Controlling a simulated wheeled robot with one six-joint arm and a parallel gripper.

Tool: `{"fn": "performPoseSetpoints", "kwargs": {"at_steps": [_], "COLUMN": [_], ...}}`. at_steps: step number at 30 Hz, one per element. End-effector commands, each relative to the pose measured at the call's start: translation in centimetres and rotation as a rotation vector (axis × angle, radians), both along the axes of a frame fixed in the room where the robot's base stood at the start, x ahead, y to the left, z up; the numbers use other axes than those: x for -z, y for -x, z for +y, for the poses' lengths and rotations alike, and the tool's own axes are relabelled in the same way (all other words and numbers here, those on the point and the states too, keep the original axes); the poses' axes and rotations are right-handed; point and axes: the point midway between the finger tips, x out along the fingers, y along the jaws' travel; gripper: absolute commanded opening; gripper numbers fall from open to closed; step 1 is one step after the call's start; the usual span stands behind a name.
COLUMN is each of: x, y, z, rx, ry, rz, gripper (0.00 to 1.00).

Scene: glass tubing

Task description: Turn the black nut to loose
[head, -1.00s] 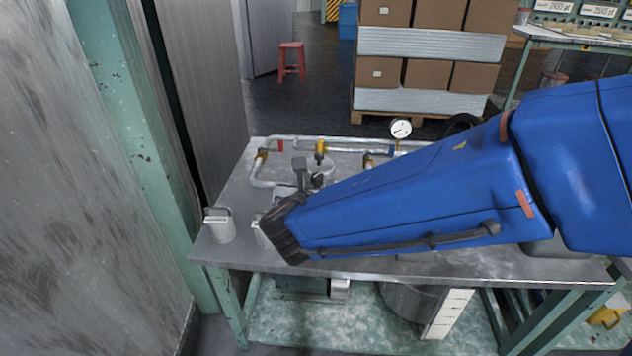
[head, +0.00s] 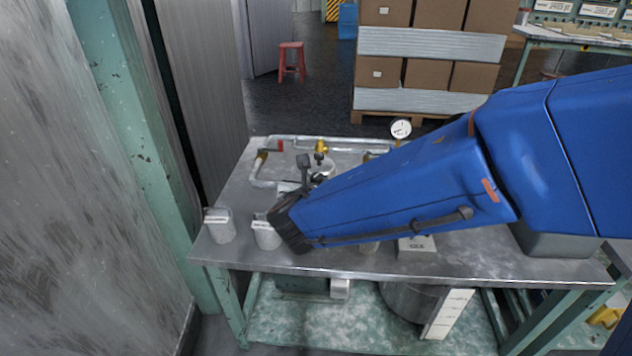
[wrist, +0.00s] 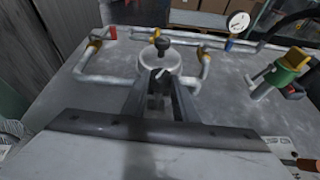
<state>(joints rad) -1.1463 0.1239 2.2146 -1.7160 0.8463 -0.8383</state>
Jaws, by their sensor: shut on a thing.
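The black nut (head: 319,157) shows as a dark knob above a pale round vessel (wrist: 180,63), near the middle of the pipework. In the wrist view the dark knob (wrist: 162,43) rises just beyond my fingertips. My gripper (wrist: 161,76) reaches in low over the bench, its two grey fingers close together at the knob's lower part and shut on it. In the head view my gripper (head: 311,169) shows only partly, with my blue arm covering much of it. The exact contact is too small to see, and the nut's turn position cannot be read.
Grey pipes (head: 290,139) with a red handle run behind the vessel. A gauge (head: 400,128) stands at back right. Pale containers (head: 219,226) sit at the bench's (head: 480,263) front left. A green-and-yellow valve (wrist: 285,68) is at right in the wrist view.

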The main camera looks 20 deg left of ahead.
Motion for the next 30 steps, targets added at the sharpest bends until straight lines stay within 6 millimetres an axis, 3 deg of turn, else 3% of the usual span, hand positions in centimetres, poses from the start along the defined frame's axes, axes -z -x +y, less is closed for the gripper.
{"fn": "performPoseSetpoints", "kwargs": {"at_steps": [15,28,29,30], "x": [-0.22,-0.18,-0.18,-0.18], "y": [-0.33,-0.2,-0.2,-0.2], "z": [-0.54,-0.52,-0.52,-0.52], "rx": [-0.232,-0.258,-0.258,-0.257], "ry": [-0.004,-0.002,-0.002,-0.002], "rz": [-0.004,-0.002,-0.002,-0.001], "gripper": [0.03,0.03,0.28,0.38]}}
